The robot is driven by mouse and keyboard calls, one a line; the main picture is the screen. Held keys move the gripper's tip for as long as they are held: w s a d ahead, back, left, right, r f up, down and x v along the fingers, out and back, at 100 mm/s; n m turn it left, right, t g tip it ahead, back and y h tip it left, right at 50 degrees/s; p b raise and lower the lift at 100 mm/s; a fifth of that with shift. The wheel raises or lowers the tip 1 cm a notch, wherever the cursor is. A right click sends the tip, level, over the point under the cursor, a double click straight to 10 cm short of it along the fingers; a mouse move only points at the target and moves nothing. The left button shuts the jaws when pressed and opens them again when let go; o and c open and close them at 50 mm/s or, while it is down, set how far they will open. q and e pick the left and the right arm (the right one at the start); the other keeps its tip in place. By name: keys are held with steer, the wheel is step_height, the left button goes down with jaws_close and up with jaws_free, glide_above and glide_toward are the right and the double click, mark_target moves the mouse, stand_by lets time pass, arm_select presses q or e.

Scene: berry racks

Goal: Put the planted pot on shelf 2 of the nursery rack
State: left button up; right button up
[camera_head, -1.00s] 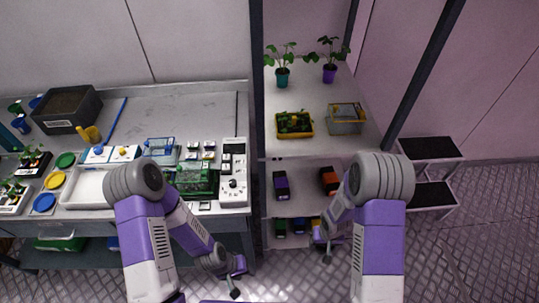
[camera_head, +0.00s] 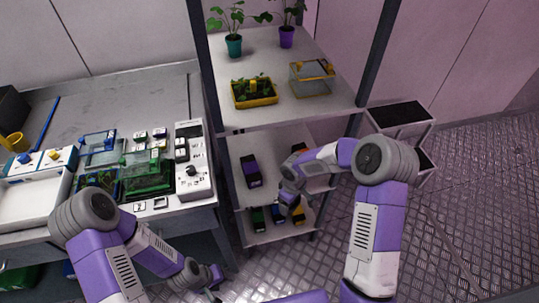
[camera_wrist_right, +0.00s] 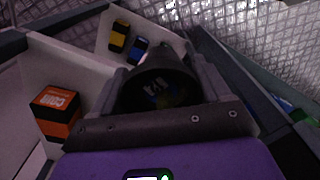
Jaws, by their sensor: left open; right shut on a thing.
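My right gripper (camera_wrist_right: 160,78) is shut on a dark round pot (camera_wrist_right: 135,92), seen from above in the right wrist view. Something dim lies inside it; I cannot make out a plant. In the head view my right gripper (camera_head: 287,203) is in front of the lower shelves of the grey rack (camera_head: 300,113), and the pot cannot be made out. The rack shows a top shelf, a middle shelf (camera_head: 283,160) and a bottom shelf (camera_head: 262,236). No shelf number is readable. My left gripper (camera_head: 213,283) is open and empty, low before the bench.
The top shelf bears two potted plants (camera_head: 234,46), a yellow planter (camera_head: 255,101) and a clear box (camera_head: 312,82). The rack's dark posts (camera_head: 377,55) are obstacles. A black-topped stand (camera_head: 398,115) is at right.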

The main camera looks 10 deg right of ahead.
steer(key=shift+w+d+f+n+b, duration=0.1)
steer(key=shift+w+d+n+b, duration=0.25)
steer(key=shift+w+d, duration=0.15)
steer(key=shift+w, duration=0.45)
steer(key=b, duration=0.3)
glide_toward(278, 172)
steer(key=shift+s+f, duration=0.4)
steer(key=shift+s, duration=0.2)
steer(key=shift+s+f, duration=0.4)
steer(key=shift+s, duration=0.2)
arm_select(q)
steer(key=shift+f, duration=2.3)
arm_select(e)
steer(key=shift+w, duration=1.1)
steer(key=shift+w, duration=0.1)
step_height(278, 172, down, 4)
steer(key=shift+r+b, duration=0.15)
steer(key=shift+b, duration=0.95)
arm_select(q)
steer(key=shift+f, duration=0.9)
arm_select(e)
steer(key=shift+r, duration=0.15)
